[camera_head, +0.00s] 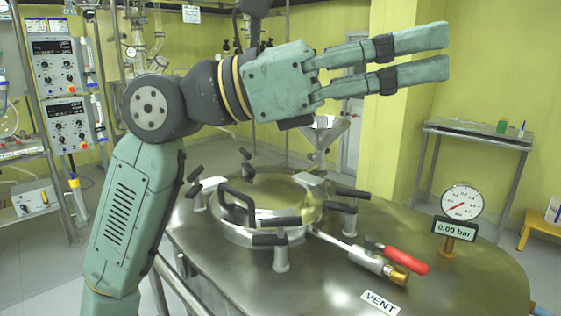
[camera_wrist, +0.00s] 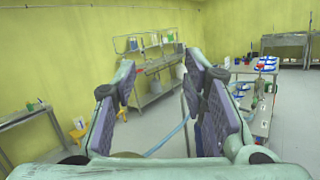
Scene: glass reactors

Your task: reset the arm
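My gripper (camera_head: 447,53) is held up above the reactor lid in the head view, pointing right. Its two fingers are apart, with nothing between them. In the wrist view the fingers of my gripper (camera_wrist: 160,100) also stand apart, with room and floor showing between them. The arm rises from the lower left and bends at a dark round joint before the wrist. The gripper touches nothing that I can see.
Below is a steel reactor top with a round clamped lid (camera_head: 266,192), a red-handled vent valve (camera_head: 405,260), a funnel (camera_head: 322,132) and a gauge (camera_head: 461,203) with a 0.00 bar display. Control boxes (camera_head: 60,68) stand at left. A side table (camera_head: 478,133) stands at right.

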